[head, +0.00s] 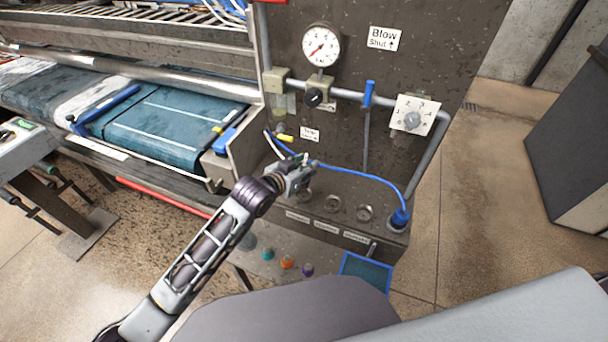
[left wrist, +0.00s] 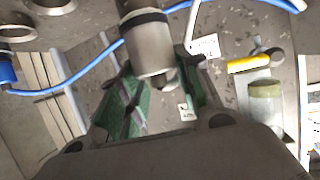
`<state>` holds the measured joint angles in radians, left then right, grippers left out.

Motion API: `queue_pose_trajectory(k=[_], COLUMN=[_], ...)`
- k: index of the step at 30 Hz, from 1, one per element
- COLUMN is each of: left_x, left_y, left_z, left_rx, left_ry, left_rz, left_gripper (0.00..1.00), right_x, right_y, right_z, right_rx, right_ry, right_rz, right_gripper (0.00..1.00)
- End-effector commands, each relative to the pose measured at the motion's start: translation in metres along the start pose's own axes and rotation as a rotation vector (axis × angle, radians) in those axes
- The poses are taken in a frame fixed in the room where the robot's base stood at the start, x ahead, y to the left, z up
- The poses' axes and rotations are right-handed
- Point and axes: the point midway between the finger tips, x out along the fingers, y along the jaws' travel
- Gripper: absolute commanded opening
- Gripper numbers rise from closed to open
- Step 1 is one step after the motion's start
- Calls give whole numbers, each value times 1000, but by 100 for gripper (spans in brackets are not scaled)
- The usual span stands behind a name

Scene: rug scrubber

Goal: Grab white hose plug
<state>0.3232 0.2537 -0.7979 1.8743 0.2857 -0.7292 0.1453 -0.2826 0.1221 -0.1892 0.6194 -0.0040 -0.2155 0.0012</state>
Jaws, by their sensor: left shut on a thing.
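The white hose plug (left wrist: 150,45) is a pale cylinder with a dark band, seen large in the left wrist view. My left gripper (head: 303,163) is at the front of the grey machine panel, above the row of round sockets. In the left wrist view its green-padded fingers (left wrist: 160,98) are shut on the plug's lower end. The plug itself is mostly hidden by the fingers there. My right gripper is not in view.
A blue hose (head: 350,173) arches behind the gripper to a blue plug (head: 399,218) in the right socket. Empty round sockets (head: 333,202) line the ledge. Teal, orange (head: 287,262) and purple connectors sit below, beside a blue tray (head: 366,273). A gauge (head: 321,45) and valves are above.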

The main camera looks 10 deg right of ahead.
Motion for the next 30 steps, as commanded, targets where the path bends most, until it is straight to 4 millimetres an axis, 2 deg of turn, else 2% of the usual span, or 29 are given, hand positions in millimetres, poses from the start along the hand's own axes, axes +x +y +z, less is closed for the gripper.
queue_pose_trajectory(k=[3, 9, 30], left_x=[-7, -14, -16], left_y=[0, 0, 0], left_z=[-18, -35, -39], left_rx=[0, -1, -1], left_ry=[4, 3, 1], left_rz=[0, 1, 0], left_gripper=[0, 0, 0], right_x=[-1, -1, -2], right_y=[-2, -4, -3], right_z=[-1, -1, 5], right_rx=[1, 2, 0], right_ry=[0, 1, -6], right_rz=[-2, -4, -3], right_gripper=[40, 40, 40])
